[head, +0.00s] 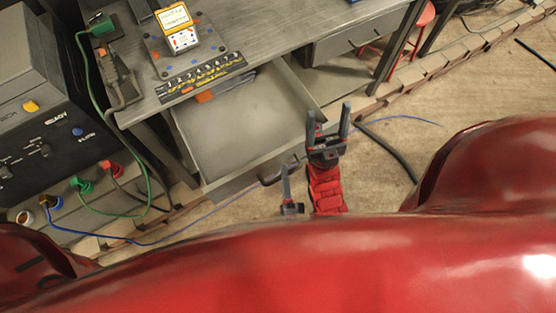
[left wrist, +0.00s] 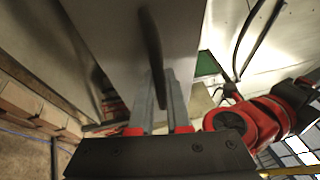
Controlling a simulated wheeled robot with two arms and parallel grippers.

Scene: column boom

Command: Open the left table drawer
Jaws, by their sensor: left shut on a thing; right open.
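The left table drawer (head: 252,128) is pulled out from under the grey table (head: 285,22); its open inside shows in the head view. My left gripper (head: 284,172) is at the drawer's front, shut on the dark handle (head: 268,181). In the left wrist view the fingers (left wrist: 167,98) close around the curved dark handle (left wrist: 152,45), with the pale drawer front (left wrist: 108,32) behind it. My right gripper (head: 328,128) is open and empty, its fingers pointing up beside the drawer's right front corner. Most of my left arm is hidden by my red body.
A second drawer (head: 360,38) on the right is shut. A dark control box (head: 60,120) with green, blue and red cables stands at the left. A board with a yellow meter (head: 174,18) lies on the table. A black cable (head: 395,152) lies on the floor at right.

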